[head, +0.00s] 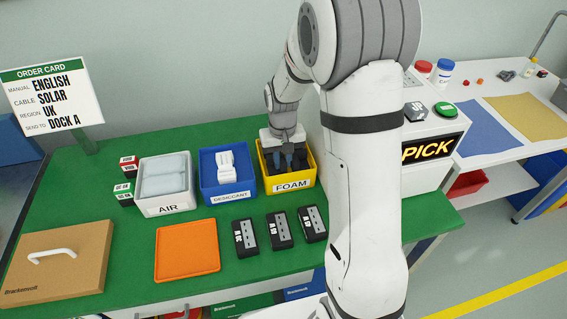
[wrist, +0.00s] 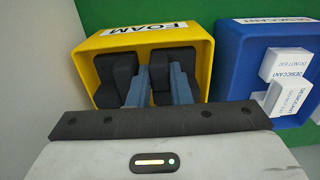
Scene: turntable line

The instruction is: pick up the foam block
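The yellow foam bin (head: 306,187) stands on the green table at the right end of the row of bins. It fills the middle of the wrist view (wrist: 83,62). Black foam blocks (wrist: 116,72) lie in it. My gripper (head: 287,163) points down into this bin. In the wrist view its two blue-grey fingers (wrist: 159,88) are apart, among the blocks, with black foam between them. I cannot tell whether they press on it. The fingertips are partly hidden by the foam and the wrist.
The blue desiccant bin (head: 229,193) stands directly left of the foam bin, and the white air bin (head: 168,208) beyond it. An orange tray (head: 187,249) and several dark boxes (head: 279,230) lie in front. A white housing with a PICK display (head: 428,150) stands right.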

